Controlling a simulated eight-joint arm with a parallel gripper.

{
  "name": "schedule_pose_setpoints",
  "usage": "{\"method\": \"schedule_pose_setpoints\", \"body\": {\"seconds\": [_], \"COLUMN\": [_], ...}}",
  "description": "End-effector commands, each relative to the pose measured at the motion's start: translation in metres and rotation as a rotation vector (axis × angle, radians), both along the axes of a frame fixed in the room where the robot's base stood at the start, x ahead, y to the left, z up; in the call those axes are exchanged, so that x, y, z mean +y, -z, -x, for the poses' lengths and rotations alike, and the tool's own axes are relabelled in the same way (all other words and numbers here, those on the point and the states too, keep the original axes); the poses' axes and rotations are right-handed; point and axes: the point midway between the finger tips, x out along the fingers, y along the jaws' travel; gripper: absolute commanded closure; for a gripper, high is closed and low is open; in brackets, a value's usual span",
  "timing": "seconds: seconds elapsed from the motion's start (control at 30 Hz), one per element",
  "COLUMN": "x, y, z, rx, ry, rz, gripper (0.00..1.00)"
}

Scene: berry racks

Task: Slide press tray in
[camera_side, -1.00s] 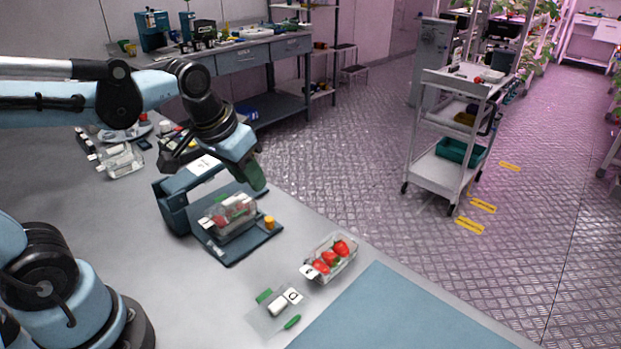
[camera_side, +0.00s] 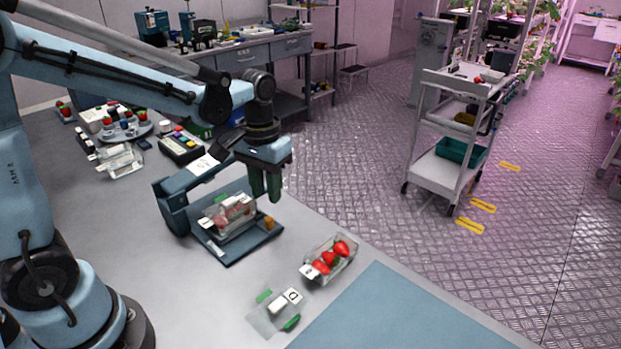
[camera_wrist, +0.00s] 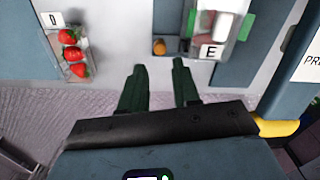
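The press (camera_side: 178,203) is a blue-grey machine on the grey bench. Its flat dark-blue tray (camera_side: 228,256) sticks out at the front. A clear punnet with red berries (camera_side: 232,215) sits on the tray; the wrist view shows it (camera_wrist: 216,30) with a label "E". A small orange knob (camera_side: 269,223) stands at the tray's right edge, and it also shows in the wrist view (camera_wrist: 159,47). My gripper (camera_side: 265,190) points down above and just behind the knob. In the wrist view, its two dark green fingers (camera_wrist: 158,68) are apart and empty, with the knob beyond their tips.
A second punnet of strawberries (camera_side: 331,259), labelled "D", lies in front of the press. A clear sheet with a white label and green clips (camera_side: 278,308) lies nearer. A blue mat (camera_side: 400,318) covers the front right. A keypad device (camera_side: 181,146) stands behind the press.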

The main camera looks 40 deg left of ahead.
Motion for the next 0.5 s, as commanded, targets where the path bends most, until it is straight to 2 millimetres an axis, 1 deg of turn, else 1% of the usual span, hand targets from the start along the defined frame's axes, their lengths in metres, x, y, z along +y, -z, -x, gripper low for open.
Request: {"method": "schedule_pose_setpoints", "body": {"seconds": [0.03, 0.3, 0.5], "x": [0.000, 0.000, 0.000], "y": [0.009, 0.048, 0.067], "z": [0.000, 0.000, 0.000], "rx": [0.000, -0.001, -0.001], "ry": [0.000, 0.001, 0.001], "rz": [0.000, 0.000, 0.000], "gripper": [0.69, 0.69, 0.69]}}
